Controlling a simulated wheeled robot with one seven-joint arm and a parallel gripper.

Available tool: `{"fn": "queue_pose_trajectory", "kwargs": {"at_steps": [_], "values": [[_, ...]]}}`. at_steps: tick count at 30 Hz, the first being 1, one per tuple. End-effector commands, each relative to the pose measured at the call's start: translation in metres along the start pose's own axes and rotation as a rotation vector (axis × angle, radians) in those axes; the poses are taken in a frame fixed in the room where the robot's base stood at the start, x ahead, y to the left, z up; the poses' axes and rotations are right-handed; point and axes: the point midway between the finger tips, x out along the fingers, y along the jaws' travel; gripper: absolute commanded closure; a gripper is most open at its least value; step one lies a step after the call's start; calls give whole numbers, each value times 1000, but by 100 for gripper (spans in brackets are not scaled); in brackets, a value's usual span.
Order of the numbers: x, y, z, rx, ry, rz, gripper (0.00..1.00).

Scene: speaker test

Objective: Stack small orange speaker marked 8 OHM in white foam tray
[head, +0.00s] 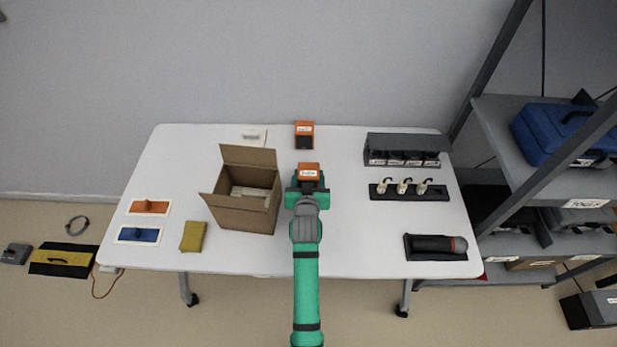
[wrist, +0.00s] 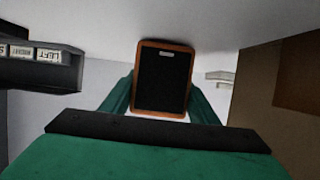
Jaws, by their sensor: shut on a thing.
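My gripper (head: 308,184) is shut on a small orange speaker (head: 308,168), over the middle of the table. In the wrist view the speaker (wrist: 162,80) shows a black front with an orange rim, between the two green fingers. It carries a white label whose print I cannot read. A second orange speaker (head: 304,129) stands behind it near the back edge of the table. An open cardboard box (head: 243,213) stands left of my gripper with pale contents inside. A small white piece (head: 253,136) lies at the back; I cannot tell whether either is the foam tray.
At left lie an orange piece (head: 149,207) and a blue piece (head: 139,235) on white bases, and a yellow sponge-like block (head: 193,236). At right are a dark bin rack (head: 405,148), a black holder (head: 380,191) with pale items, and a dark tray (head: 412,254) with a cylinder.

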Motion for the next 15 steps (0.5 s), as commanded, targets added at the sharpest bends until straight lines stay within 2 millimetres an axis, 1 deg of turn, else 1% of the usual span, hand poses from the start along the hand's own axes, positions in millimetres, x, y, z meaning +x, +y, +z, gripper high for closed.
{"fn": "queue_pose_trajectory", "kwargs": {"at_steps": [12,13,14,15], "values": [[2,0,4,0,4,0,86],[2,0,6,0,1,0,43],[2,0,6,0,1,0,36],[2,0,6,0,1,0,27]]}}
